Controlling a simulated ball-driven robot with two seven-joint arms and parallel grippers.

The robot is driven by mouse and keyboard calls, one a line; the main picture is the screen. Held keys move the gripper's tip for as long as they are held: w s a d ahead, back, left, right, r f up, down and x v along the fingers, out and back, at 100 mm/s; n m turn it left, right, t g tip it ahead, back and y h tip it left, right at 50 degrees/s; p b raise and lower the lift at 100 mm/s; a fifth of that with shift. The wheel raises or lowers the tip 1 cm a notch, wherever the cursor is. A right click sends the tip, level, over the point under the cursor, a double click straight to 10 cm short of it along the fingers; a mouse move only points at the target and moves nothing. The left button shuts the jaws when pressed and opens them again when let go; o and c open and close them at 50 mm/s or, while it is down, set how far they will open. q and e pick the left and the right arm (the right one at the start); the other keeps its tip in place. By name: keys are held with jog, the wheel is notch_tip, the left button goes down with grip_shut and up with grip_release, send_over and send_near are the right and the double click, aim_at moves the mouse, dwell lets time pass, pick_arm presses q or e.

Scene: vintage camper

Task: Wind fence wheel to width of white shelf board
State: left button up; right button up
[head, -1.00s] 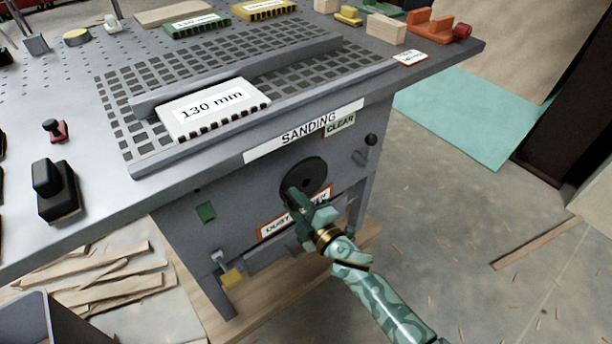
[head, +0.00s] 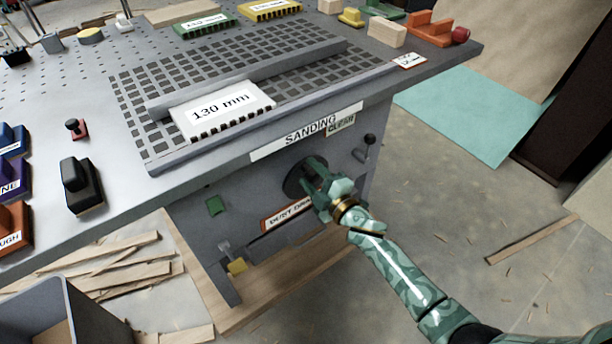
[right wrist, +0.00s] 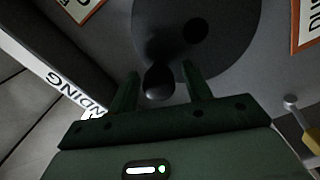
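The dark round fence wheel (head: 297,184) is on the front panel of the grey sanding table, partly hidden by my right gripper (head: 318,172). In the right wrist view, the wheel (right wrist: 225,55) is close ahead and its black knob (right wrist: 158,82) is between the fingers of my right gripper (right wrist: 162,92). The fingers are apart, with small gaps beside the knob. The long grey fence (head: 250,77) lies across the slotted tabletop. The white shelf board (head: 190,128), labelled 130 mm, lies flat just in front of it; I cannot tell whether they touch. My left gripper is not in view.
A green board (head: 207,29) and a yellow board (head: 270,13) lie behind the fence. A small lever (head: 364,148) is right of the wheel; a yellow-tipped one (head: 236,264) is below left. Wood strips lie on the floor at left. The floor at right is mostly clear.

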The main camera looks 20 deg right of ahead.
jog(key=shift+s, duration=0.15)
jog(key=shift+s+d+p, duration=0.35)
jog(key=shift+s+p, duration=0.05)
jog(key=shift+s, duration=0.25)
jog(key=shift+p+v, duration=0.5)
jog(key=shift+v, duration=1.2)
